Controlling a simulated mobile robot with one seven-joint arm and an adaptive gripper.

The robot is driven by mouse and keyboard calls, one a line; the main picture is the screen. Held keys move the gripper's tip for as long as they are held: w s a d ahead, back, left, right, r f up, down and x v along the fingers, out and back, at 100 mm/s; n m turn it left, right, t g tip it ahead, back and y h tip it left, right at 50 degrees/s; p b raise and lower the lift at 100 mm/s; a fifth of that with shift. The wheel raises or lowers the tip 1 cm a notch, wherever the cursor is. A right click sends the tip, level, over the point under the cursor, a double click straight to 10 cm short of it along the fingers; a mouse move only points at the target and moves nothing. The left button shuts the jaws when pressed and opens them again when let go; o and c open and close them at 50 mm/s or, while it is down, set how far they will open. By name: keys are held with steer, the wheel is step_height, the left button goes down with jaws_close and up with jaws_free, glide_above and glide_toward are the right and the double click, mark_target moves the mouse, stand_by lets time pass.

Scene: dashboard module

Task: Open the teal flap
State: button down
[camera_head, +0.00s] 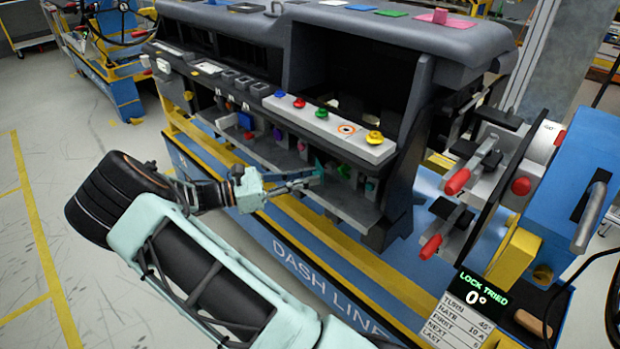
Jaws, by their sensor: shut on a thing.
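The dashboard module (300,70) stands on a blue and yellow line frame. A small teal piece (319,168), which looks like the teal flap, shows at the tip of my gripper (314,179). My gripper reaches in from the left to the low front of the module and is shut on this piece. The fingers hide part of it, so I cannot tell how far it is open. A green piece (343,171) and another teal-green piece (370,185) sit to the right in the same lower row.
A pale panel with coloured knobs (321,113) overhangs the lower row. To the right stands a blue fixture (575,190) with red-handled clamps (457,181). The floor at left is clear.

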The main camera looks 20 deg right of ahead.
steer(key=shift+w+a+m+g+y+b, duration=0.15)
steer(key=shift+w+a+m+g+b, duration=0.1)
steer(key=shift+m+g, duration=0.45)
steer(key=shift+w+a+m+g+y+b, duration=0.15)
steer(key=shift+w+m+g, duration=0.2)
steer(key=shift+g, duration=0.65)
steer(key=shift+s, duration=0.1)
steer(key=c, duration=1.9)
jaws_free()
steer(key=shift+c, duration=0.2)
steer(key=v, duration=1.2)
steer(key=shift+r, duration=0.1)
